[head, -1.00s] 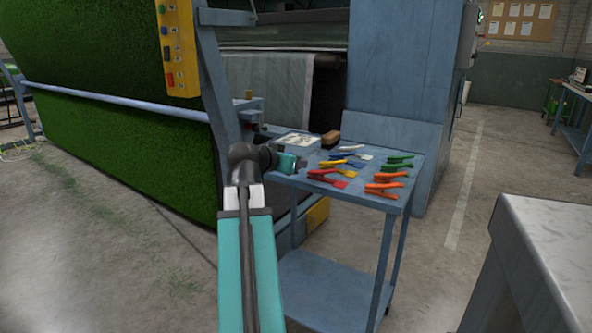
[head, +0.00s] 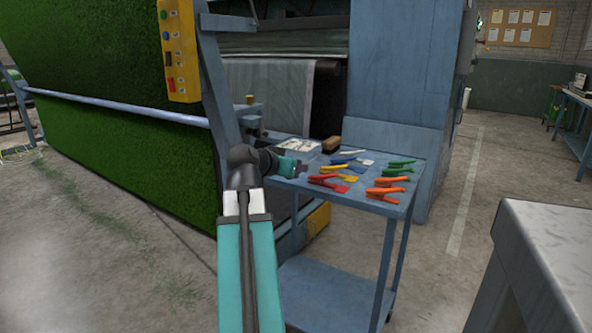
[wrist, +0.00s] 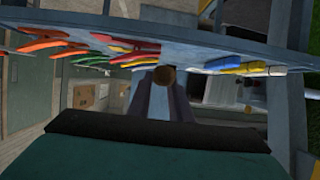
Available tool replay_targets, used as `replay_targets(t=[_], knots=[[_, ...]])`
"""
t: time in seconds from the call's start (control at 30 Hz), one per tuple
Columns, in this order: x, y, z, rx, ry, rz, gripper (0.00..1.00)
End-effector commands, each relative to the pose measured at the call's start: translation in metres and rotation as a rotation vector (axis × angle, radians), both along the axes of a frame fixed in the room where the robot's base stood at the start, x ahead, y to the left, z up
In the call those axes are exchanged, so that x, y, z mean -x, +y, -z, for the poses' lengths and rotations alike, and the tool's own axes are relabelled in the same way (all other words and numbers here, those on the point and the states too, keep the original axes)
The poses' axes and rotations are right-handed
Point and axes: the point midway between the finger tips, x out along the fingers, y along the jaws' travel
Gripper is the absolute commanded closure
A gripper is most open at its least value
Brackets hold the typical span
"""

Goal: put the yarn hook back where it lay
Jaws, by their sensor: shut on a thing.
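My gripper (head: 304,170) is over the left part of the blue cart's top (head: 337,204), to the left of the coloured tools. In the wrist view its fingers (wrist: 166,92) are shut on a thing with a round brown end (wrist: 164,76). I take this to be the yarn hook; only its end shows there, and its rest is hidden. In the head view I cannot make it out in the jaws. The cart top's edge runs across the upper wrist view (wrist: 200,47).
Red (head: 327,180), yellow, blue, green (head: 397,171) and orange (head: 388,191) tools lie on the cart top. A white box-like thing (head: 299,147) and a brown brush-like block (head: 331,144) are at its back. A pale worktop (head: 555,235) stands front right.

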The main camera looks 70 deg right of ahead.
Motion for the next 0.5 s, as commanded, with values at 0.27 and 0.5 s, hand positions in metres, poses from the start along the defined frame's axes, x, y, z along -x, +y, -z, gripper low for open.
replay_targets(t=[0.27,0.5], knots=[[-0.0001,-0.0001,-0.0005,0.000,0.000,0.000,1.00],[-0.0008,-0.0029,-0.0036,0.001,0.001,0.003,1.00]])
